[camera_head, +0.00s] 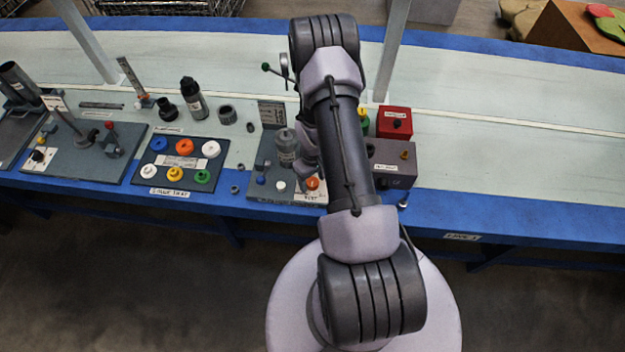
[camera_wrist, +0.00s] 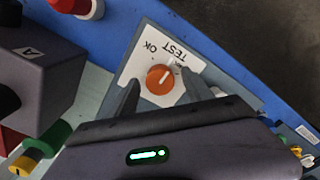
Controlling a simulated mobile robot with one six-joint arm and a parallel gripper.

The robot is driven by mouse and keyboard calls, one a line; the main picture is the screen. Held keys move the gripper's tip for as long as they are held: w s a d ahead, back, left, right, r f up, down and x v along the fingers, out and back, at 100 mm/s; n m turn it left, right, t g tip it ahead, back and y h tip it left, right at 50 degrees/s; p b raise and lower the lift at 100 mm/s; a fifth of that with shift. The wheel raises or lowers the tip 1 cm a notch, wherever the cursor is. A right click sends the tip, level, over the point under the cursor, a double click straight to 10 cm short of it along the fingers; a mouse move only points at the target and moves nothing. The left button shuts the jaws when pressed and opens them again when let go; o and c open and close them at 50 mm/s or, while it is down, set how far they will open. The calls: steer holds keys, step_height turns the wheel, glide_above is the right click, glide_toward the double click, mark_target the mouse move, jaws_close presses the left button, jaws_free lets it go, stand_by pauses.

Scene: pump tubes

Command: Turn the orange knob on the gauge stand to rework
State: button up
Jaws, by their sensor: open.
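The orange knob (camera_wrist: 160,79) sits on a white label plate (camera_wrist: 147,50) in the wrist view. Its pale pointer line slants up and slightly right in that picture. The plate reads OK and TEST upside down; a smaller marking beside the knob is partly hidden by a finger. In the head view the knob (camera_head: 313,184) shows at the front right of the gauge stand (camera_head: 262,187), just left of my arm. My gripper (camera_wrist: 159,82) is open, with one finger on each side of the knob. Whether the fingers touch it I cannot tell.
A grey box (camera_head: 391,160) and a red box (camera_head: 394,122) stand right of the stand. A panel of coloured caps (camera_head: 181,161) lies to the left. A dark cylinder (camera_head: 287,145) stands on the gauge stand. The bench (camera_head: 500,150) is clear at right.

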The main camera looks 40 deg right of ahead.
jaws_close()
steer(key=shift+m, duration=0.3)
steer(key=m+b, duration=0.2)
steer(key=m, duration=0.2)
steer(key=shift+m, duration=0.4)
steer(key=m+b, duration=0.2)
steer(key=m, duration=0.3)
steer(key=shift+m, duration=0.3)
jaws_free()
